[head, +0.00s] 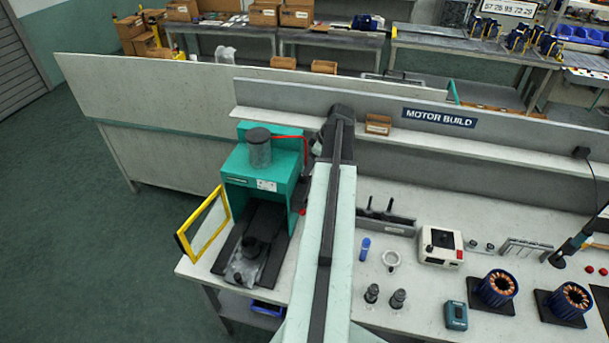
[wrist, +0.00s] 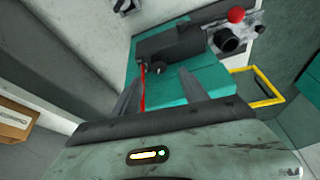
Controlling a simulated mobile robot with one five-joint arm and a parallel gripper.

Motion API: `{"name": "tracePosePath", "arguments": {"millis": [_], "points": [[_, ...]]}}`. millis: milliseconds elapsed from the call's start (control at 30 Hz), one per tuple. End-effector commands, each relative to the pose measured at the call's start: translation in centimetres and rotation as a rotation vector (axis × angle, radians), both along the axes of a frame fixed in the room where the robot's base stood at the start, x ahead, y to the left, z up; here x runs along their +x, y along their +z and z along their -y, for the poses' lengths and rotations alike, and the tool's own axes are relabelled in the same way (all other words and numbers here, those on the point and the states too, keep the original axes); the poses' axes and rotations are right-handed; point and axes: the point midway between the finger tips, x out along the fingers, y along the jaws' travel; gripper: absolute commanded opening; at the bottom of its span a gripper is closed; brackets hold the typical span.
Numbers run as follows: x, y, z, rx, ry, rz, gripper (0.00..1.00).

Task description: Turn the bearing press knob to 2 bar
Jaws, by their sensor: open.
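The bearing press (head: 240,185) is a teal machine at the left end of the bench, with a grey cylinder on top and a yellow guard frame standing open. In the wrist view its teal body (wrist: 205,80) lies beyond my fingers. A small dark knob (wrist: 158,69) shows on the press between and beyond the fingertips; its scale and setting are too small to read. My gripper (wrist: 162,72) is open, fingers either side of the line to the knob; contact cannot be told. In the head view my arm hides the gripper and knob.
The yellow guard frame (head: 204,226) sticks out left of the press. A red hose (head: 290,137) runs from its top. A low back panel (head: 480,125) and a small cardboard box (head: 378,124) stand behind. Blue-rimmed motor stators (head: 497,288) and small tools occupy the bench at right.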

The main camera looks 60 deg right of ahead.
Motion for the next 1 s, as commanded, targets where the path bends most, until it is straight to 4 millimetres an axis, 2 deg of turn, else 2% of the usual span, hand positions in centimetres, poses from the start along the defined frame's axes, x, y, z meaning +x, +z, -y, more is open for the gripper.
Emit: {"name": "tracePosePath", "arguments": {"millis": [33,333,433,667,700,867,900,1000], "points": [[0.2,-1.1,0.0,0.0,-0.001,0.0,0.52],[1.9,-6.1,-0.1,0.0,-0.004,0.0,0.52],[2.3,-6.8,-0.2,0.0,-0.005,0.0,0.52],[2.3,-6.5,-0.2,0.0,-0.006,0.0,0.52],[2.3,-6.5,-0.2,0.0,-0.006,0.0,0.49],[2.3,-6.5,-0.1,0.001,-0.007,0.0,0.05],[2.3,-6.5,-0.1,0.001,-0.007,0.0,0.0],[2.2,-6.5,-0.2,0.001,-0.02,-0.001,0.0]]}}
